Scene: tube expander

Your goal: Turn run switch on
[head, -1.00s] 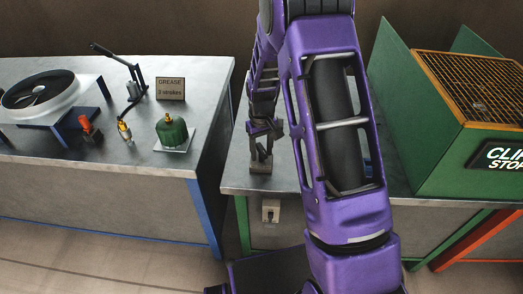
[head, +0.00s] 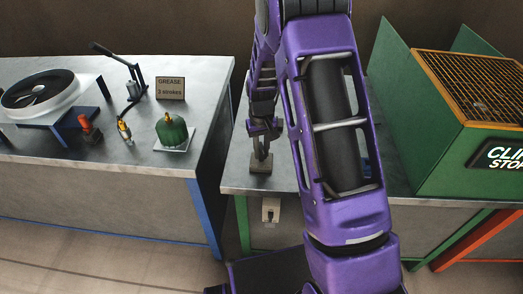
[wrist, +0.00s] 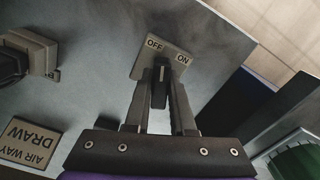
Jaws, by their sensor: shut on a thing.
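The run switch has a pale plate (wrist: 176,60) marked OFF and ON, with a dark lever (wrist: 161,84) standing out of it. In the wrist view the lever shows below the plate's wording, closer to OFF than to ON; I cannot tell for sure which way it is thrown. My gripper (wrist: 161,103) has a finger on each side of the lever and is shut on it. In the head view my gripper (head: 262,150) points down onto the small switch base (head: 260,166) near the left edge of the right table.
The right table (head: 232,180) also bears a green box with a grille (head: 470,110). A second small switch (head: 271,210) is on the table's front. A DRAW sign (wrist: 28,143) lies at left in the wrist view.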

